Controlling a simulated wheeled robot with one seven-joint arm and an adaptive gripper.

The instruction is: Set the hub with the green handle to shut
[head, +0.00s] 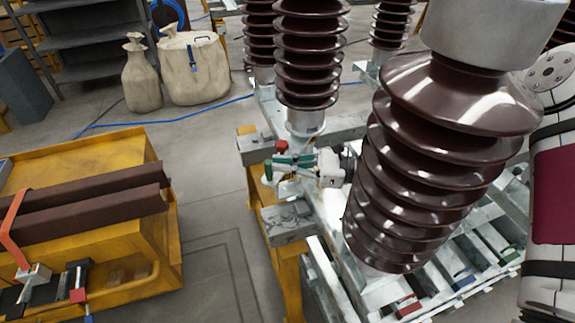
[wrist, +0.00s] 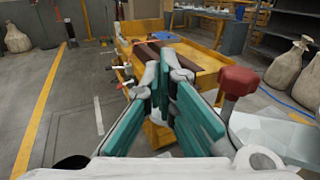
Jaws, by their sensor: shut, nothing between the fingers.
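My gripper (head: 284,165) shows in the middle of the head view, left of the large brown insulator. Its teal-padded fingers also fill the middle of the wrist view (wrist: 168,85); they are shut and empty. A red knob (wrist: 240,81) stands on a pale metal part just right of the fingers in the wrist view; a red piece shows above the fingers in the head view (head: 282,147). I cannot clearly make out a hub with a green handle; green at the fingertips in the head view may be finger pad or handle.
Brown ribbed insulators (head: 430,165) stand close on the right. A yellow bench (head: 150,225) with dark beams (head: 95,205) and clamps is at the left. Sacks (head: 195,70) and grey shelves (head: 85,40) are behind. Floor between bench and frame is clear.

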